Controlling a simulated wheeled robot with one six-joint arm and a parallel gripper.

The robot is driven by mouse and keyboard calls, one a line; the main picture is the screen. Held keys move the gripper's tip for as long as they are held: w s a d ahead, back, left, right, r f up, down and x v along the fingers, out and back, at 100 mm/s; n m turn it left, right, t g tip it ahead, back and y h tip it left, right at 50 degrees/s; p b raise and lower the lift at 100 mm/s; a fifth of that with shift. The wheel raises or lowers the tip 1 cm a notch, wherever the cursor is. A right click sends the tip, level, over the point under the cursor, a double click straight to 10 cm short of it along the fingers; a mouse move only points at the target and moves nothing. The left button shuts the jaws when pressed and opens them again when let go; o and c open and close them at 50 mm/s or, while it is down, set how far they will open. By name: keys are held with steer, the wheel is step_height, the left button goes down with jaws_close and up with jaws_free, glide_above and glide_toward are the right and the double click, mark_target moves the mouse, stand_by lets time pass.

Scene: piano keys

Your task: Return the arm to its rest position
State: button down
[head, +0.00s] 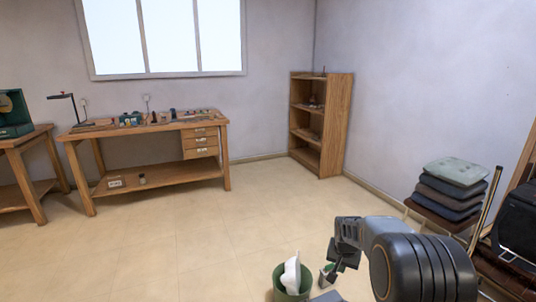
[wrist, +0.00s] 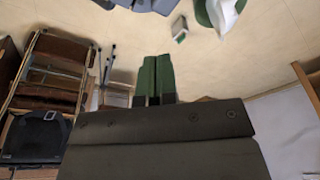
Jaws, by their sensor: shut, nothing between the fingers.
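My arm (head: 425,265) reaches in from the lower right of the head view, bent, with its dark end hanging over the floor. In the wrist view, my gripper (wrist: 156,76) shows as two green fingers pressed side by side, shut with nothing between them. The fingers point away from the camera, apart from any object. In the head view the fingers cannot be made out clearly. No piano keys show in either view.
A green bin (head: 290,284) with white stuff in it and a small box (wrist: 180,28) stand on the floor near my arm. A chair with stacked cushions (head: 452,184) is at the right. A workbench (head: 150,172) and shelf (head: 337,125) stand farther back. The middle floor is clear.

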steer(key=s+a+r+n+p, duration=0.1)
steer(key=s+r+p, duration=0.2)
steer(key=r, duration=0.4)
steer(key=s+a+r+t+p, duration=0.1)
steer(key=s+a+r+p, duration=0.2)
steer(key=r, duration=0.4)
steer(key=s+r+n+p, duration=0.1)
steer(key=s+r+p, duration=0.3)
steer(key=r, duration=0.3)
steer(key=s+a+r+n+p, duration=0.3)
steer(key=s+r+p, duration=0.7)
steer(key=s+r, duration=0.2)
steer(key=shift+s+a+r+t+y, duration=0.2)
steer(key=shift+s+t+y, duration=0.15)
steer(key=shift+s, duration=0.7)
steer(key=shift+s+f, duration=0.1)
